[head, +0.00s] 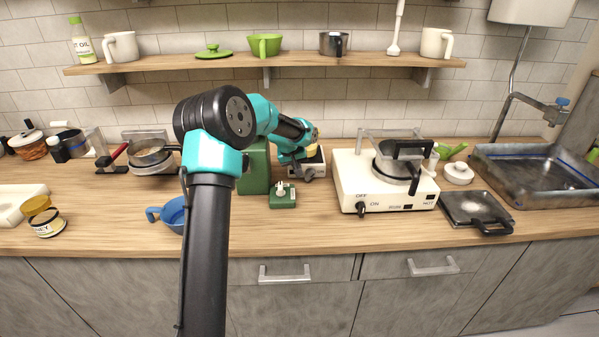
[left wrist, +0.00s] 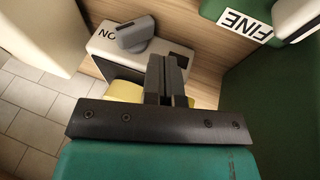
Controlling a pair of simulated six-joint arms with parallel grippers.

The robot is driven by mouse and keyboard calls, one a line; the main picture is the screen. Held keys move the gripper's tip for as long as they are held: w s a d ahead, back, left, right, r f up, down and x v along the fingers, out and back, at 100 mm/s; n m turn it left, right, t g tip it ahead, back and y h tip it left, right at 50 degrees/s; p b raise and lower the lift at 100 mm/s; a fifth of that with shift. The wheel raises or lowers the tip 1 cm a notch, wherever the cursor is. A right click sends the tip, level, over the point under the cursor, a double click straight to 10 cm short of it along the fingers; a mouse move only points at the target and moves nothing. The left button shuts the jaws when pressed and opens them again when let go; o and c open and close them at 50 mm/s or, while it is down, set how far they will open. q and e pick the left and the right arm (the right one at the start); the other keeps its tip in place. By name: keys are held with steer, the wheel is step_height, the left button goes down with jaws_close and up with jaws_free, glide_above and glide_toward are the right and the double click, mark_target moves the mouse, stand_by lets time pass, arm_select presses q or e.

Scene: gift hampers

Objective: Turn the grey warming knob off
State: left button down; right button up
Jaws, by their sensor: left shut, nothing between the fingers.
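The grey knob (left wrist: 135,35) is on a small white box (left wrist: 103,45) in the left wrist view, with lettering that reads "ON" upside down beside it. It looks turned at an angle. In the head view the white box (head: 293,173) is partly hidden behind my arm. My left gripper (left wrist: 168,80) is shut and empty, its fingers over the box a little to the right of the knob, apparently apart from it. A yellow thing (left wrist: 124,91) shows partly behind the gripper. My right gripper is in neither view.
A tall green box (head: 254,170) stands left of the white box. A low green box (head: 283,203) is in front. A white hot plate (head: 350,180) with a black knob (head: 361,208) and pot stands to the right. A blue mug (head: 172,213) is left of my arm.

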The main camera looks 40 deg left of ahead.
arm_select(q)
steer(key=v, duration=1.3)
steer(key=shift+r, duration=0.1)
